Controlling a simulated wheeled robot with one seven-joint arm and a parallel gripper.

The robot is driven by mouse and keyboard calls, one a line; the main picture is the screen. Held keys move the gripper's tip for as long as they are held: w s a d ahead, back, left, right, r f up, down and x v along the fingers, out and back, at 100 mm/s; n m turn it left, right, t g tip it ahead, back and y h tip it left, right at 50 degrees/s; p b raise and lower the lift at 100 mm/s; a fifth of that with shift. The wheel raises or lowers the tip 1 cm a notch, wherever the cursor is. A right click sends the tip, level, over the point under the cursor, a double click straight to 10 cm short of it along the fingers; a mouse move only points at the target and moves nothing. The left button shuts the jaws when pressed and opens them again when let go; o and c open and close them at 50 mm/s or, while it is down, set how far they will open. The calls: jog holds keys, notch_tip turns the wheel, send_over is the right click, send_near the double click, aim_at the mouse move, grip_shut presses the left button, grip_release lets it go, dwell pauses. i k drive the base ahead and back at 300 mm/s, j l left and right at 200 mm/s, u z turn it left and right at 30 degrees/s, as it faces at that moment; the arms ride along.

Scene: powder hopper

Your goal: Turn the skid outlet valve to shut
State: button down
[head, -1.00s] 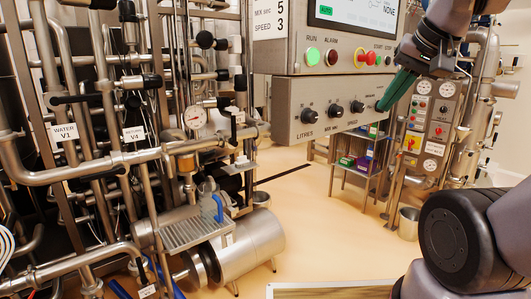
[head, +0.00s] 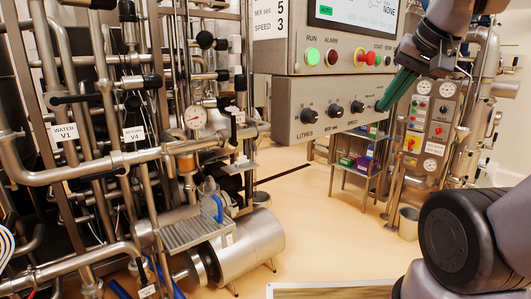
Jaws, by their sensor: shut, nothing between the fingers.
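My gripper (head: 382,107) is at the upper right with its green fingers shut. The fingertips appear at the right end of the lower knob panel, overlapping its last knob; I cannot tell whether they touch it. No label reading skid outlet shows, so I cannot tell if this is the named valve. Black-handled valves stand on the pipe rack, near the V1 tag (head: 66,133) and V4 tag (head: 133,134).
The control panel (head: 320,123), with knobs, lamps and a red stop button (head: 361,58), hangs between my gripper and the pipe rack. A steel pump body (head: 250,245) lies below the rack. A shelf (head: 350,170) and a bucket (head: 409,224) stand behind.

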aim_at(144, 280)
jog(key=u, duration=1.45)
jog(key=i+j+z, duration=0.1)
jog(key=i+j, duration=0.15)
jog(key=i, duration=0.15)
jog(key=i+j, duration=0.25)
jog(key=i, duration=0.15)
jog(key=l+z, duration=0.05)
